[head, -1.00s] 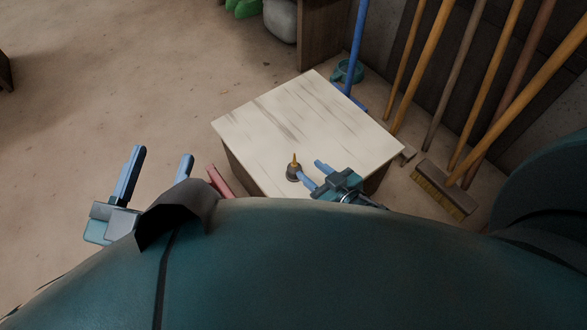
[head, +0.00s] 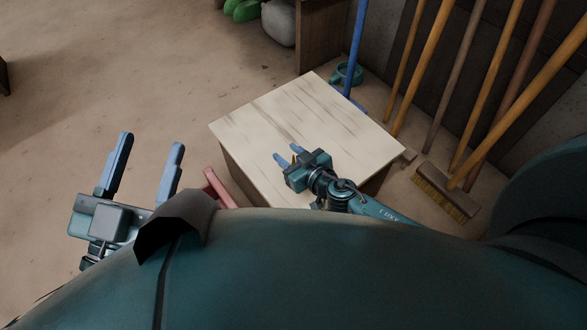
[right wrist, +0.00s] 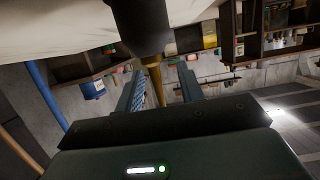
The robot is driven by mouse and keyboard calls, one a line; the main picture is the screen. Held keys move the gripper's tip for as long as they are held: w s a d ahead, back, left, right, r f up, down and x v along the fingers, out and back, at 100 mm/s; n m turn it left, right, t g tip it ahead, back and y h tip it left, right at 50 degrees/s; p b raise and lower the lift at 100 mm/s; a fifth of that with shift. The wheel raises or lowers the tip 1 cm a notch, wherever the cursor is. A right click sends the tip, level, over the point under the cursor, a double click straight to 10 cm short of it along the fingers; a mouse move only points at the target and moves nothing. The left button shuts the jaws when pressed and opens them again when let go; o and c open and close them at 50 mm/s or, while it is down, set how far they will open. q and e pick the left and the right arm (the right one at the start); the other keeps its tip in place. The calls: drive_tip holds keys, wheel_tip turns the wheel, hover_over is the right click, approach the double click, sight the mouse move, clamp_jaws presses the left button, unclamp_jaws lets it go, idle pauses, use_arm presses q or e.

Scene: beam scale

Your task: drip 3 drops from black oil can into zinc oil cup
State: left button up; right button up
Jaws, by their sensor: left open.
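The black oil can shows in the right wrist view as a dark body (right wrist: 140,28) with a brass spout (right wrist: 153,80), which appears upside down there. In the head view my right gripper hides most of the can, and only a bit of the spout (head: 297,158) seems to show. My right gripper (head: 284,152) is over the table, fingers apart, with the spout between them in the wrist view. The fingers do not appear closed on it. My left gripper (head: 152,142) is open and empty, left of the table. I cannot make out the zinc oil cup.
The pale wooden table top (head: 300,105) is clear beyond my right gripper. A red object (head: 218,188) is at its near left side. A broom (head: 446,193) and several poles lean at the right. A blue pole (head: 355,50) stands behind the table. The floor at left is open.

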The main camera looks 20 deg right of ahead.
drive_tip(key=shift+c, duration=0.2)
use_arm(q)
drive_tip(key=shift+f, duration=0.15)
use_arm(e)
clamp_jaws()
drive_tip(key=shift+r, duration=0.15)
use_arm(q)
drive_tip(key=s+a+f+g+y+p, duration=0.1)
drive_tip(key=p, duration=0.7)
drive_tip(key=shift+m+y, duration=0.3)
drive_tip(key=shift+y, duration=0.1)
use_arm(e)
wheel_tip(320, 180, up, 10)
